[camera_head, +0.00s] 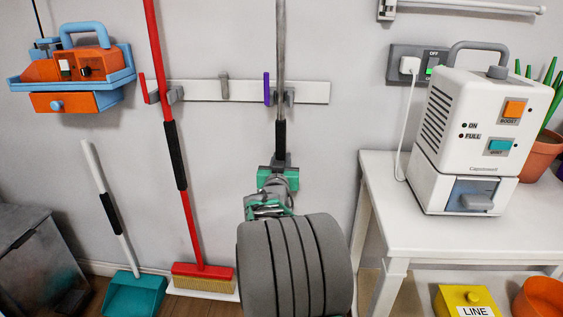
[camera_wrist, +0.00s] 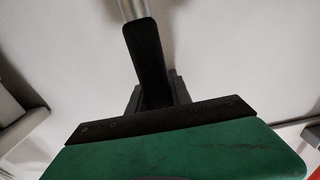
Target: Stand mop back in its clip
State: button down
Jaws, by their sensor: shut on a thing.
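The mop shows as an upright grey pole (camera_head: 281,50) with a black grip (camera_head: 280,138). Its lower end is hidden behind my arm. My gripper (camera_head: 280,162) is shut on the black grip, near its lower end. In the wrist view the black grip (camera_wrist: 147,55) runs up from between my jaws to the silver pole. The white rail (camera_head: 310,92) on the wall has a clip beside a purple tab (camera_head: 267,89). The mop pole crosses the rail at this grey clip (camera_head: 289,97); I cannot tell whether it is seated in it.
A red broom (camera_head: 183,170) stands at the rail's left clip; the middle clip (camera_head: 224,86) is empty. A teal dustpan (camera_head: 135,293) stands lower left. A white table (camera_head: 460,225) with a white appliance (camera_head: 470,130) is close on the right.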

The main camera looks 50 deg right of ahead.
jog(key=shift+r, duration=0.2)
jog(key=c, duration=1.4)
grip_release()
jog(key=shift+c, duration=0.2)
jog(key=o, duration=0.4)
jog(key=shift+f, duration=0.15)
jog(key=shift+c, duration=0.2)
jog(key=shift+o, duration=0.4)
jog(key=shift+f, duration=0.2)
jog(key=o, duration=0.7)
jog(key=shift+r, duration=0.15)
jog(key=shift+b+v, duration=0.85)
jog(key=shift+v, duration=5.15)
